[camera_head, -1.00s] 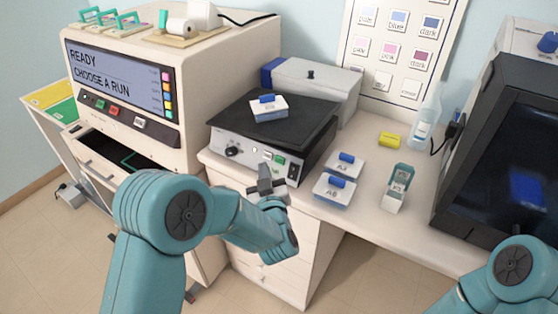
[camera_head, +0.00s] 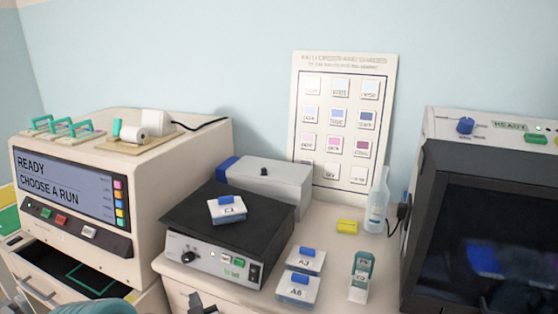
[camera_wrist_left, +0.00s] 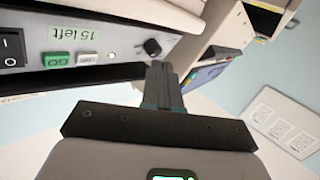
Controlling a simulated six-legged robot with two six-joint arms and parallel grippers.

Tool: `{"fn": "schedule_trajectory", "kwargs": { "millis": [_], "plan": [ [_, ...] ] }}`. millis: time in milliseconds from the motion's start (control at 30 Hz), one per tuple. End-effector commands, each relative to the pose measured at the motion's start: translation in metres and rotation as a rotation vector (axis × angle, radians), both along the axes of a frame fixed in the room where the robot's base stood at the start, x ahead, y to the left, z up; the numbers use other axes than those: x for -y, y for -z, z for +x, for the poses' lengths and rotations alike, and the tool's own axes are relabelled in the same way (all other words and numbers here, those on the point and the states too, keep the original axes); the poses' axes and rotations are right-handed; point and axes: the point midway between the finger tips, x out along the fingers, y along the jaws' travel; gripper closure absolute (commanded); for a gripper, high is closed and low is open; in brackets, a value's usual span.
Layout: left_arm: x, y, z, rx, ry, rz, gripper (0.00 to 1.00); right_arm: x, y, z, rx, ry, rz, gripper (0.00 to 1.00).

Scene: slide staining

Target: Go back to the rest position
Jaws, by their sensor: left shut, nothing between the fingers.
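My left gripper (camera_head: 203,304) shows only as a dark tip at the bottom edge of the head view, just in front of the hot plate (camera_head: 247,225). In the left wrist view its fingers (camera_wrist_left: 163,86) are shut together with nothing between them, close to the hot plate's front panel (camera_wrist_left: 85,50). A bit of my teal left arm shows at the lower left of the head view. My right gripper is out of view.
A blue-handled block (camera_head: 227,209) sits on the hot plate; two more, A3 (camera_head: 304,262) and A6 (camera_head: 297,290), stand right of it.

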Motion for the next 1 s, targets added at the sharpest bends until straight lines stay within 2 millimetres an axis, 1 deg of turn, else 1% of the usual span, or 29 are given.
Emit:
{"fn": "schedule_trajectory", "kwargs": {
  "millis": [33, 67, 100, 133, 167, 200, 233, 267, 300, 333, 367, 400, 500, 600, 733, 1000],
  "plan": [
    [-0.012, 0.043, -0.018, -0.124, 0.033, -0.024, 1.0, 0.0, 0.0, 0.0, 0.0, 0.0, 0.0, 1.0],
    [-0.012, 0.066, -0.03, -0.196, 0.066, -0.05, 1.0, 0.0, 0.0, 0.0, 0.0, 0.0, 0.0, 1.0],
    [-0.009, 0.095, -0.047, -0.295, 0.114, -0.093, 1.0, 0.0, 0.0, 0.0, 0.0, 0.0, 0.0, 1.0],
    [-0.006, 0.116, -0.062, -0.369, 0.149, -0.129, 1.0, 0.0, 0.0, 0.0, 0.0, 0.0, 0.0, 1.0],
    [0.0, 0.135, -0.078, -0.442, 0.187, -0.167, 1.0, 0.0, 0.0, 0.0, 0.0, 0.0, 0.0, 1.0],
    [0.009, 0.157, -0.101, -0.54, 0.236, -0.221, 1.0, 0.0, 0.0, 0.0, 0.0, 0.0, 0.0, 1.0],
    [0.017, 0.173, -0.12, -0.614, 0.273, -0.263, 1.0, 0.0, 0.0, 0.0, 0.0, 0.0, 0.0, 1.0],
    [0.025, 0.185, -0.139, -0.687, 0.31, -0.304, 1.0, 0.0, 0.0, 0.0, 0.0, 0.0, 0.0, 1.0],
    [0.038, 0.199, -0.165, -0.78, 0.36, -0.357, 1.0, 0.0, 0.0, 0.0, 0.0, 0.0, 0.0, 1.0],
    [0.047, 0.207, -0.185, -0.848, 0.393, -0.396, 1.0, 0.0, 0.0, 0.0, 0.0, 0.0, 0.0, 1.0],
    [0.056, 0.213, -0.203, -0.911, 0.428, -0.429, 1.0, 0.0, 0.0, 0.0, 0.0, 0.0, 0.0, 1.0],
    [0.068, 0.218, -0.226, -0.99, 0.47, -0.469, 1.0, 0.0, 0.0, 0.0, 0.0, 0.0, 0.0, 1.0],
    [0.089, 0.221, -0.273, -1.153, 0.555, -0.541, 1.0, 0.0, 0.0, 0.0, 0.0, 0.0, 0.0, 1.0],
    [0.099, 0.221, -0.301, -1.263, 0.597, -0.589, 1.0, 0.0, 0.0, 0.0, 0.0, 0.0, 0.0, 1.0],
    [0.102, 0.221, -0.312, -1.314, 0.593, -0.621, 1.0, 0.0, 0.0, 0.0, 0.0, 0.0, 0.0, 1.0],
    [0.102, 0.221, -0.311, -1.31, 0.588, -0.623, 1.0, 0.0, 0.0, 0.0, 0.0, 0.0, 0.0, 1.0]
  ]
}}
